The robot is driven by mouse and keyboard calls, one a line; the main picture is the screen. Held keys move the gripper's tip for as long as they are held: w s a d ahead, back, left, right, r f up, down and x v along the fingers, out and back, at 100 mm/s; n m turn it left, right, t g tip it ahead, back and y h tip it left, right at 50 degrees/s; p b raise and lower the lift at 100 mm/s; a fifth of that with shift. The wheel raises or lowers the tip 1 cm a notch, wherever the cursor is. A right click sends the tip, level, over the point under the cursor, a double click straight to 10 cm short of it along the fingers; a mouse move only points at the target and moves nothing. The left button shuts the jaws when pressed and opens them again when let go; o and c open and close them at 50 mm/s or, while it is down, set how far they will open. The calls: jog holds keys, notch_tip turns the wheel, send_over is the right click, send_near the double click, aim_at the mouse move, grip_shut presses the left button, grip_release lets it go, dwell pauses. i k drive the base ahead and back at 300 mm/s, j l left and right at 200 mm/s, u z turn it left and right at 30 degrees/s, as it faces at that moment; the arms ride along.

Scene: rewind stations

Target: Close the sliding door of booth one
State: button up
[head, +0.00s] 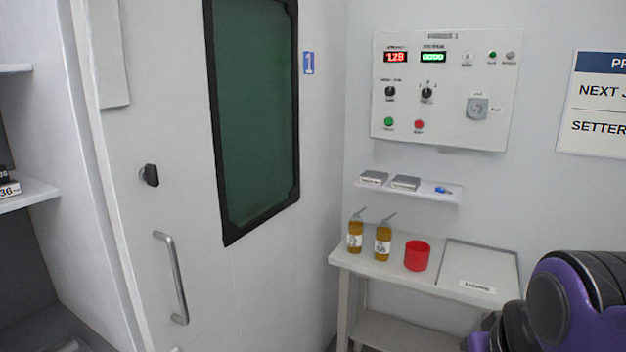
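The white front of booth one (255,285) fills the left half of the head view. It has a dark green window (255,110) in a black frame. A grey bar handle (172,278) stands upright, slightly tilted, below and left of the window. A small black knob (150,175) sits above the handle. A blue plate with a white 1 (308,63) is right of the window. I cannot tell from this view whether the door is fully shut. Only a purple and black part of my arm shows at lower right; my gripper is out of view, and nothing touches the handle.
A control panel (450,135) with red and green displays hangs on the wall. Below it are a small shelf (440,197) and a side table (345,258) with two amber bottles (382,243) and a red cup (417,256). White shelving (25,195) stands at far left.

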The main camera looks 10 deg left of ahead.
aim_at(198, 280)
jog(key=u, duration=0.9)
